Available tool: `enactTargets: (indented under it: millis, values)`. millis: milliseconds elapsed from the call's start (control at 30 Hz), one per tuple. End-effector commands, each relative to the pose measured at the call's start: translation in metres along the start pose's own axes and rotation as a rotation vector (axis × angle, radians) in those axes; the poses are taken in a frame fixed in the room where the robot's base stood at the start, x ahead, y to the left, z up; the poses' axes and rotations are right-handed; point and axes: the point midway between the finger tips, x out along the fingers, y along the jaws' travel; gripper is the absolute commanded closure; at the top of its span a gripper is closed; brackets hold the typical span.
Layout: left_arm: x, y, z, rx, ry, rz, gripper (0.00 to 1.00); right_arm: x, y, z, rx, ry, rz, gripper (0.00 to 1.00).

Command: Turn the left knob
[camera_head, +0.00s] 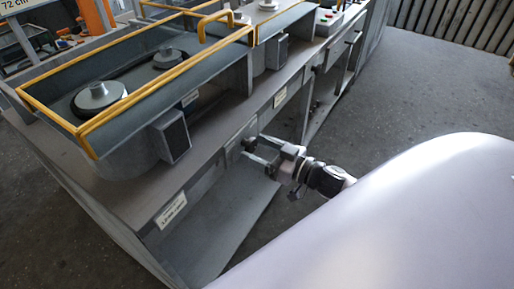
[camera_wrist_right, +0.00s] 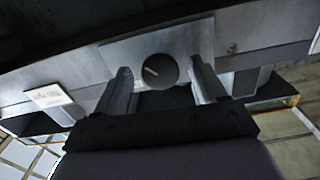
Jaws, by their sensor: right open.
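A round dark knob (camera_wrist_right: 160,70) with a pale pointer line sits on a grey front panel. Its pointer is tilted in the wrist view. My right gripper (camera_wrist_right: 160,80) is open, with one finger on each side of the knob in that view. I cannot tell whether either finger touches it. In the head view the knob (camera_head: 249,144) is small and partly covered by my right gripper (camera_head: 254,148), which reaches in from the right toward the bench front. My left gripper is not in view.
The bench (camera_head: 120,190) carries trays with yellow rails (camera_head: 150,90) and round metal parts (camera_head: 98,95). A grey box (camera_head: 172,137) juts out above the front edge. Labels (camera_head: 172,210) mark the front, with open shelf space below. Bare floor (camera_head: 420,90) lies at right.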

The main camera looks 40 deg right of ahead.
Motion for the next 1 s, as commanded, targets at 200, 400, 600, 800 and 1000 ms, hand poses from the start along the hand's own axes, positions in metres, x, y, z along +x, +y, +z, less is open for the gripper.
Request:
enactTargets:
  millis: [200, 400, 600, 800, 1000]
  values:
    - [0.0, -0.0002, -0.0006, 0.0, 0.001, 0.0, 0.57, 0.0068, 0.0, 0.0003, 0.001, -0.001, 0.0, 0.29]
    - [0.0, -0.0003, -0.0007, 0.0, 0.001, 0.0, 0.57, 0.0068, -0.0001, 0.0002, 0.001, -0.001, 0.0, 0.29]
    - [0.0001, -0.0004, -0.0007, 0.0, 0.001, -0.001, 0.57, 0.0067, -0.0002, 0.0001, 0.001, 0.0, 0.0, 0.86]
    - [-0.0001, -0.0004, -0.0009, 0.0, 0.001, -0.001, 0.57, 0.0066, -0.0003, 0.0, -0.007, 0.0, 0.0, 0.85]
    - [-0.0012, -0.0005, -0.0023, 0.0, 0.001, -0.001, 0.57, 0.0066, -0.0001, -0.0006, -0.062, 0.001, 0.0, 0.85]
